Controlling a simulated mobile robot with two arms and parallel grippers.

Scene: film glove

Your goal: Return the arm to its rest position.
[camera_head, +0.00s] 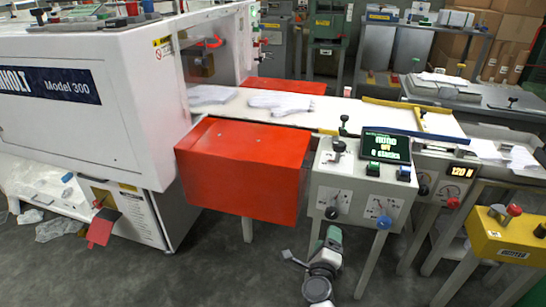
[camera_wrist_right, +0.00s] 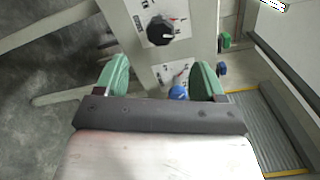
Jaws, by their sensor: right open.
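My right arm (camera_head: 319,288) comes in from the bottom centre of the head view. Its gripper (camera_head: 332,240) has green fingers and hangs low in front of the control box (camera_head: 324,183). In the right wrist view the gripper (camera_wrist_right: 160,78) has its two green fingers spread wide apart with nothing held between them. Beyond them are a black knob (camera_wrist_right: 161,30) and a blue knob (camera_wrist_right: 178,92) on the pale panel. I cannot tell how far the fingers are from the panel. My left gripper is not in view.
A white machine marked Model 300 (camera_head: 60,80) fills the left. A red cover (camera_head: 240,168) juts out beside the control box. White film pieces lie on the conveyor (camera_head: 330,112). A yellow box (camera_head: 505,235) stands at the right. Grey floor (camera_head: 220,275) is open at bottom left.

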